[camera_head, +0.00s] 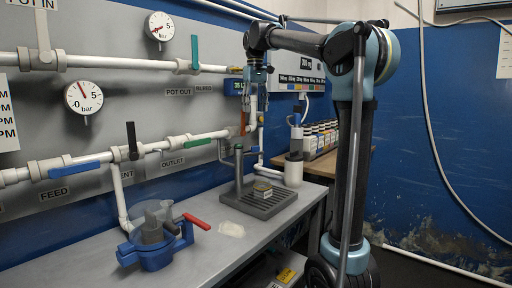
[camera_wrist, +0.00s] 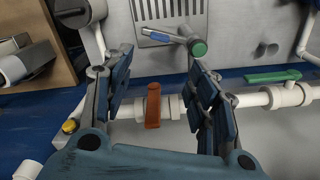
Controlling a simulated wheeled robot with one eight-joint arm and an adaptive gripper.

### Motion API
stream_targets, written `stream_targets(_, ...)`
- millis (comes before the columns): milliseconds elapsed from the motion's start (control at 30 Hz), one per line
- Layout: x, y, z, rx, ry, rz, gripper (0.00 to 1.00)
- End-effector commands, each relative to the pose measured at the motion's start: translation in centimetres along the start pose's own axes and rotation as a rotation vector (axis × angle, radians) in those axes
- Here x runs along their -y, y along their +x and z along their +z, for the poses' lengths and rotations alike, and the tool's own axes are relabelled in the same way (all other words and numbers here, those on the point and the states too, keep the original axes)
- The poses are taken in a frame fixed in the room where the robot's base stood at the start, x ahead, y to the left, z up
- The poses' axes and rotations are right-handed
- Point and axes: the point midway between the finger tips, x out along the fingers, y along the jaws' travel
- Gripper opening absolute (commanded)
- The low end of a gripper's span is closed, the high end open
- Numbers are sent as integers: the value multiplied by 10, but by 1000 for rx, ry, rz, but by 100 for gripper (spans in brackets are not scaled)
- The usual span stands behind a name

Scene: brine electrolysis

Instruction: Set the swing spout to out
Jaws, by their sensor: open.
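The swing spout (camera_head: 239,165) is a slim grey post with a green top, standing at the back left of the slatted drip tray (camera_head: 284,205). In the wrist view its round green cap (camera_wrist: 199,48) shows just beyond my right finger, with a grey arm reaching left across the slats, blue along part of it. My gripper (camera_wrist: 160,60) is open and empty, its fingers apart. An orange lever (camera_wrist: 153,105) on the white pipe shows between the fingers. In the head view my gripper hangs above and behind the spout, near the pipe; its fingertips are hard to make out.
The wall pipes carry a green lever (camera_head: 197,143) at OUTLET and a blue FEED lever (camera_head: 74,169). A blue pump-like device (camera_head: 157,243) with a red handle sits front left. Bottles (camera_head: 322,138) stand at the right.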

Motion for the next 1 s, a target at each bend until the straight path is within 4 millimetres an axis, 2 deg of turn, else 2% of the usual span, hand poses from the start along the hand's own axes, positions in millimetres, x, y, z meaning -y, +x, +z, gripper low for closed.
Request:
stream_targets(700,-1,123,1,0,2,0,53)
stream_targets(1000,-1,156,1,0,2,0,53)
